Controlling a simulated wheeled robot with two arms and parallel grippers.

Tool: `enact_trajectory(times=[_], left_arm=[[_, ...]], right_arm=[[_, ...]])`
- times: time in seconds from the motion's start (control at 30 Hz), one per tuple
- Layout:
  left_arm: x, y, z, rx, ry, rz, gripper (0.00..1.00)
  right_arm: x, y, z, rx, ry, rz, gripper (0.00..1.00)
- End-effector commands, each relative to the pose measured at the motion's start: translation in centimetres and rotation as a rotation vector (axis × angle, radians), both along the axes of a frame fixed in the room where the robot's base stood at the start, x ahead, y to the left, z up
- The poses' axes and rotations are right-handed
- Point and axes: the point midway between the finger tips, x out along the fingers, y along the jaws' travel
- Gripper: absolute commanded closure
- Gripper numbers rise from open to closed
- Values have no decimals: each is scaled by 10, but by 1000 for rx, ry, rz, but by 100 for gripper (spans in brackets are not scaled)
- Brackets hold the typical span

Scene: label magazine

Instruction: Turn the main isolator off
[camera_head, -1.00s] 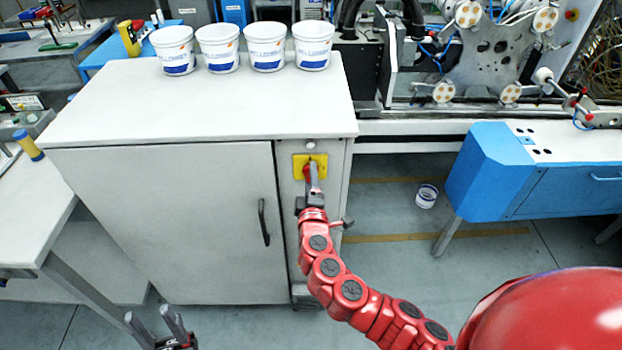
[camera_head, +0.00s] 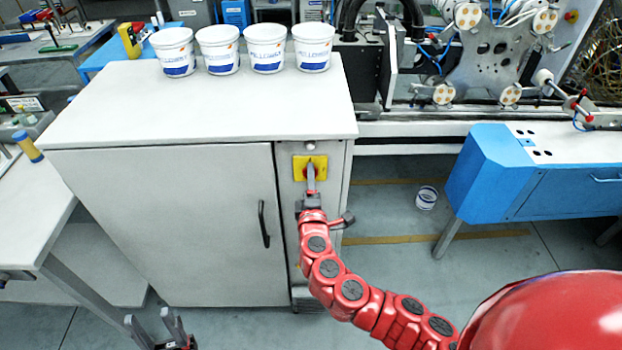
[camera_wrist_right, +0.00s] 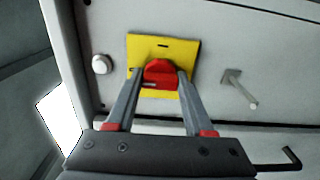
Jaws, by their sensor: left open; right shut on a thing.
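The main isolator is a yellow plate (camera_head: 318,161) with a red knob on the narrow front panel of the grey cabinet, right of its door. My right gripper (camera_head: 311,172) reaches up to it and covers most of the knob in the head view. In the right wrist view the red knob (camera_wrist_right: 160,73) sits between the two fingers, which are shut on it. The yellow plate (camera_wrist_right: 150,48) shows behind it, slightly tilted in that view. My left gripper (camera_head: 158,324) is open and empty at the bottom left, away from the cabinet.
A pale round button (camera_head: 310,146) sits just above the plate. The cabinet door has a black handle (camera_head: 264,223). Several white tubs stand on the cabinet top (camera_head: 200,110).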

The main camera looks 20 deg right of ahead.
Motion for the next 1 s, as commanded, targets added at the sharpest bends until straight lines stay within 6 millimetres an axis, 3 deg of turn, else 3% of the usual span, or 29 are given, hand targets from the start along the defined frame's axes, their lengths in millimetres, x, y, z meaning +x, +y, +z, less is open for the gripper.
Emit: enact_trajectory(times=[0.03, 0.17, 0.2, 0.63, 1.0], left_arm=[[0, 0, 0, 0, 0, 0, 50], [0, 0, 0, 0, 0, 0, 50], [0, 0, 0, 0, 0, 0, 50], [0, 0, -4, 0, 0, 0, 50], [0, 0, -22, 0, 0, 0, 50]], right_arm=[[0, 0, -2, 0, 3, 1, 42], [0, 0, -1, 1, 2, 1, 19], [0, 0, -1, 1, 2, 1, 18], [-10, 3, -1, 1, 0, 1, 18], [-75, 23, -4, -1, 1, 7, 18]])
